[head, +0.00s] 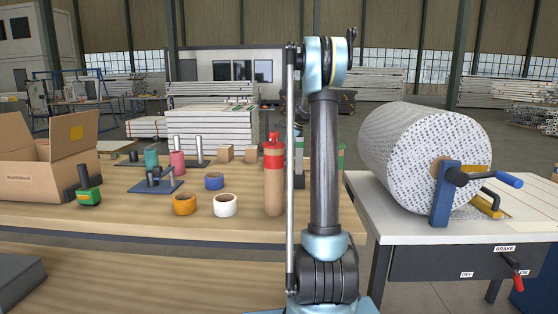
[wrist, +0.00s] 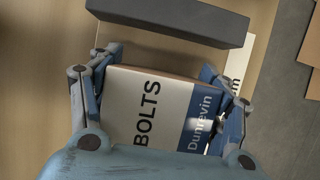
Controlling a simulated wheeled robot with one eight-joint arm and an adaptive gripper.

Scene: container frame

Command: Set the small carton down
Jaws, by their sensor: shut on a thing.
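The small carton (wrist: 152,112) is in the wrist view, with a pale face reading "BOLTS" and a blue band reading "Dunrevin". My gripper (wrist: 162,68) is shut on it, one finger at its left side and one at its right. The carton's lower end is hidden by my gripper's body. Whether its underside touches anything cannot be told. In the head view my arm rises in front of the bench, and neither the gripper nor this carton can be made out.
In the wrist view a dark grey bar (wrist: 170,20) lies beyond the carton.

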